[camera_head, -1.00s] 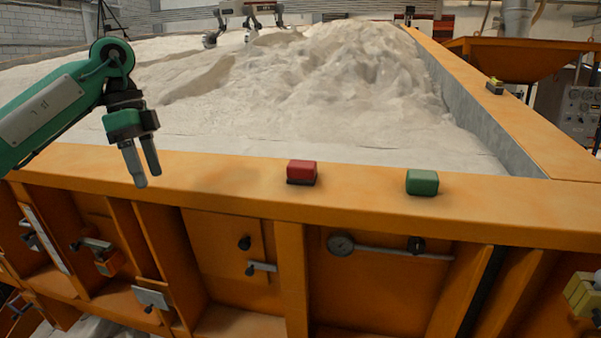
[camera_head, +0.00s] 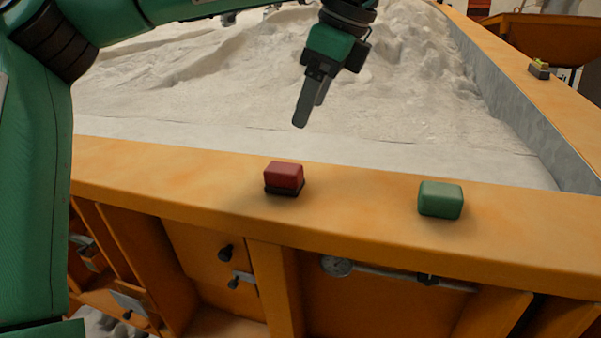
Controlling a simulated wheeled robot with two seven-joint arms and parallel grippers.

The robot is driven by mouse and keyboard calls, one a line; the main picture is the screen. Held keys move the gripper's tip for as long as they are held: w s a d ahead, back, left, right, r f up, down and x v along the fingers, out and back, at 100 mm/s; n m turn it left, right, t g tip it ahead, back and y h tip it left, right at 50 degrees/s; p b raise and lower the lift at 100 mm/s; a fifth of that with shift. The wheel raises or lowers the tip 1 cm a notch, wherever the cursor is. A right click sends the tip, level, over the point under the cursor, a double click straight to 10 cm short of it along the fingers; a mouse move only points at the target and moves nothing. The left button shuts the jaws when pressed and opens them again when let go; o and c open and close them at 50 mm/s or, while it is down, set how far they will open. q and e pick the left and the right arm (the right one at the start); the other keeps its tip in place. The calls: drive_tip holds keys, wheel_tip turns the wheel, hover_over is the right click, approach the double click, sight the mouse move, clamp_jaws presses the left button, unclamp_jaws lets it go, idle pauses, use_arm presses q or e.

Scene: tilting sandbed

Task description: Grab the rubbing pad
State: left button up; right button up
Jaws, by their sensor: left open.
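Two small blocks sit on the orange front rim of the sandbed. One is a red block with a dark underside (camera_head: 284,178), left of centre. The other is a plain green block (camera_head: 440,199) to its right. I cannot tell for sure which is the rubbing pad; the dark layer under the red block looks like a pad. My left gripper (camera_head: 311,113) is open and empty, fingers pointing down. In the picture it is above and slightly right of the red block, over the sand and apart from both blocks. My right gripper is not in view.
The orange front rim (camera_head: 160,168) is bare around the blocks. Pale sand (camera_head: 400,100) fills the bed behind it. A yellow and grey block (camera_head: 539,68) sits on the right rim. A gauge with a rod (camera_head: 338,266) and several fittings are on the front wall.

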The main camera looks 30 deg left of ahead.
sight(283, 167)
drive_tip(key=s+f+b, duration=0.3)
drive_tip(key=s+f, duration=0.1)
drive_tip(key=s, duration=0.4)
use_arm(q)
drive_tip(key=x, duration=0.3)
drive_tip(key=s+x, duration=0.1)
drive_tip(key=x, duration=0.1)
drive_tip(key=shift+a+f, duration=0.1)
drive_tip(key=shift+f, duration=0.05)
drive_tip(key=shift+s+a+f, duration=0.2)
drive_tip(key=shift+a+f, duration=0.25)
drive_tip(key=shift+f, duration=0.25)
drive_tip(key=shift+s+a+f, duration=0.15)
drive_tip(key=shift+f, duration=0.25)
drive_tip(key=shift+w+a+f+p, duration=0.25)
drive_tip(key=shift+f+p, duration=0.35)
drive_tip(key=shift+p, duration=0.2)
drive_tip(key=p+x, duration=0.1)
drive_tip(key=x, duration=0.2)
drive_tip(key=shift+d+f+p, duration=0.1)
drive_tip(key=shift+d+p, duration=0.05)
drive_tip(key=shift+p, duration=0.25)
drive_tip(key=shift+f, duration=0.3)
drive_tip(key=shift+w+f, duration=0.15)
drive_tip(key=shift+f, duration=0.05)
drive_tip(key=c, duration=1.1)
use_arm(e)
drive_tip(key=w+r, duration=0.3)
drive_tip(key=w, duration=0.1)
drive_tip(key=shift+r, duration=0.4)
